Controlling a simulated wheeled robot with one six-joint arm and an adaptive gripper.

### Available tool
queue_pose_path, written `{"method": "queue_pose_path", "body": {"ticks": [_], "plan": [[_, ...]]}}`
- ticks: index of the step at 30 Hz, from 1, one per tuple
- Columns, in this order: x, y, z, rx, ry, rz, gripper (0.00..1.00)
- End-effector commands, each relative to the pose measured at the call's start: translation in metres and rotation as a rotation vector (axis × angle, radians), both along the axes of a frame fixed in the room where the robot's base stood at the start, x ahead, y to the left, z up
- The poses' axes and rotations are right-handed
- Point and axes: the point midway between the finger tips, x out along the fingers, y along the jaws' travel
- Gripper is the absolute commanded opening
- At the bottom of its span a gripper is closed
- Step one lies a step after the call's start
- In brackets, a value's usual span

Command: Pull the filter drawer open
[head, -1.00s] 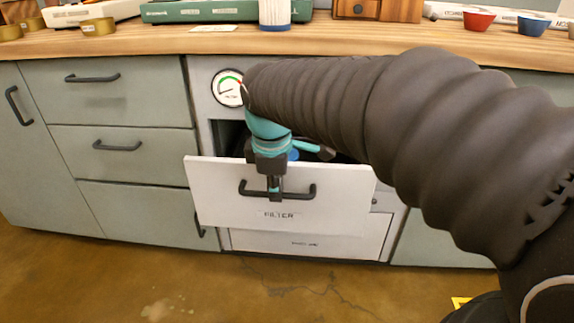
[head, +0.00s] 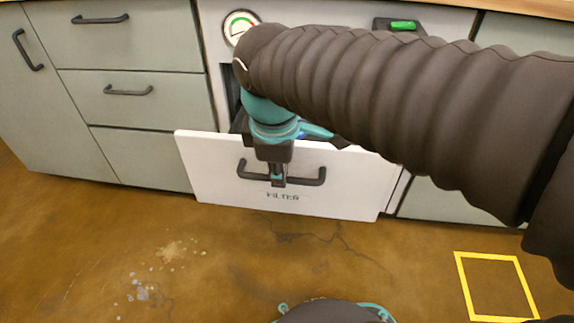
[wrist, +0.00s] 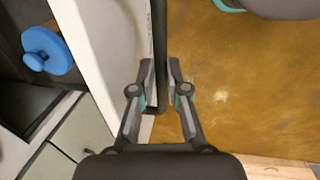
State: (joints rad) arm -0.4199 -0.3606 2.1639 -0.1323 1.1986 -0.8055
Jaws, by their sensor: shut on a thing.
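The white filter drawer (head: 215,178), labelled FILTER, stands pulled out from the cabinet front. Its black bar handle (head: 308,180) runs across the drawer's front. My gripper (head: 277,180) is shut on the middle of this handle. In the wrist view my gripper's fingers (wrist: 160,88) close from both sides on the handle (wrist: 159,35), beside the white drawer front (wrist: 105,50). Inside the open drawer a blue round object with a knob (wrist: 48,50) shows in the wrist view. My arm hides much of the drawer's inside in the head view.
Grey-green cabinet drawers (head: 125,108) with black handles stand at the left. A round gauge (head: 239,26) and a green switch (head: 403,26) are on the panel above. The brown floor in front is clear, with a yellow taped square (head: 497,287) at the right.

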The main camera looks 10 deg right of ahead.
Motion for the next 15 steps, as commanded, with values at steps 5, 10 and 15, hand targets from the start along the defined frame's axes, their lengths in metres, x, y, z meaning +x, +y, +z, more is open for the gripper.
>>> {"method": "queue_pose_path", "body": {"ticks": [5,10,15], "plan": [[-0.0006,0.0002,-0.0031,-0.001,0.006,-0.001,0.34],[-0.0002,-0.0002,-0.0019,-0.001,0.003,0.000,0.39],[-0.0002,-0.0003,0.0001,-0.001,0.002,0.000,0.39]]}}
